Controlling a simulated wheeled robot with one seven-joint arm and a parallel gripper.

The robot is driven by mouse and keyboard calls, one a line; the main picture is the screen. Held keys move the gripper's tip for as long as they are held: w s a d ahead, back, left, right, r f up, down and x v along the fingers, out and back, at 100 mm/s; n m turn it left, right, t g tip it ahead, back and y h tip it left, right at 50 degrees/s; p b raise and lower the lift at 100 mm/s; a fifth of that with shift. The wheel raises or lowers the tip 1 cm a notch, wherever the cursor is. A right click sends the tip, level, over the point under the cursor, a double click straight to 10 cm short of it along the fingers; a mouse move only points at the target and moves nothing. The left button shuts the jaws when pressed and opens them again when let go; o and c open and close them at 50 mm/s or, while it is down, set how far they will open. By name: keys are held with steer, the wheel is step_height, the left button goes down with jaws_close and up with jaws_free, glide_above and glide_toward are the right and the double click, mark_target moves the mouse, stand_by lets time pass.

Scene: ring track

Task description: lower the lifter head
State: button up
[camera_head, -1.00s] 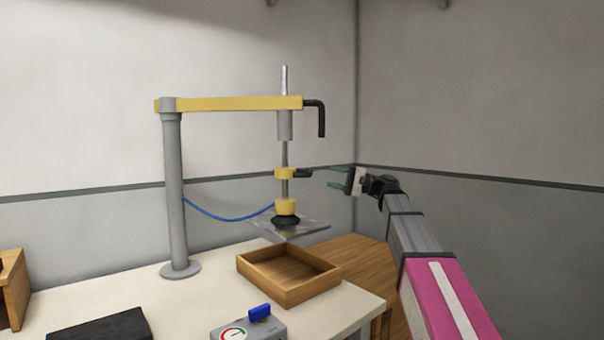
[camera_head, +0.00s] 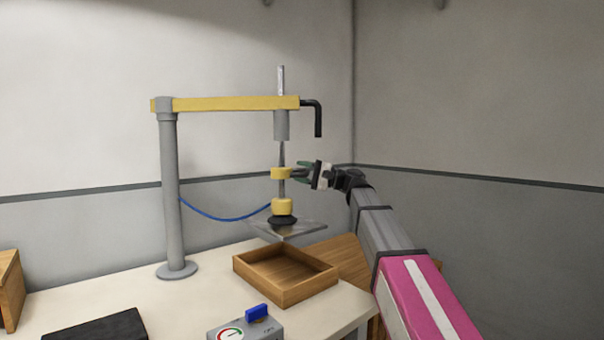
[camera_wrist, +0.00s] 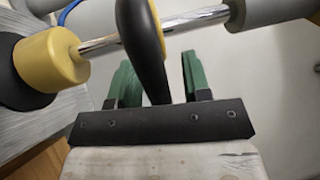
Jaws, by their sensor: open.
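The lifter head is a yellow block (camera_head: 283,207) with a black suction cup (camera_head: 282,220) on the lower end of a metal rod. A clear plate (camera_head: 288,231) hangs flat under the cup, above a wooden tray (camera_head: 262,287). A yellow collar (camera_head: 281,173) with a black handle sits higher on the rod. My gripper (camera_head: 304,171) is at the handle, right of the rod. In the wrist view the black handle (camera_wrist: 142,40) lies between my open green fingers (camera_wrist: 157,75), apart from the right one; contact with the left one is unclear.
A grey post (camera_head: 174,200) carries a yellow beam (camera_head: 235,104) with a black crank-shaped bar (camera_head: 318,118) at its end. A blue hose (camera_head: 220,216) runs to the head. A grey box with a blue knob (camera_head: 257,312) and gauge stands in front. A black pad (camera_head: 95,329) lies front left.

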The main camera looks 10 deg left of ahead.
jaws_close()
step_height(320, 180, down, 9)
steer(key=shift+f, duration=0.2)
stand_by(0.3)
jaws_free()
steer(key=shift+d, duration=0.1)
steer(key=d+f, duration=0.2)
steer(key=d, duration=0.8)
steer(key=shift+w+d, duration=0.2)
steer(key=shift+d, duration=0.05)
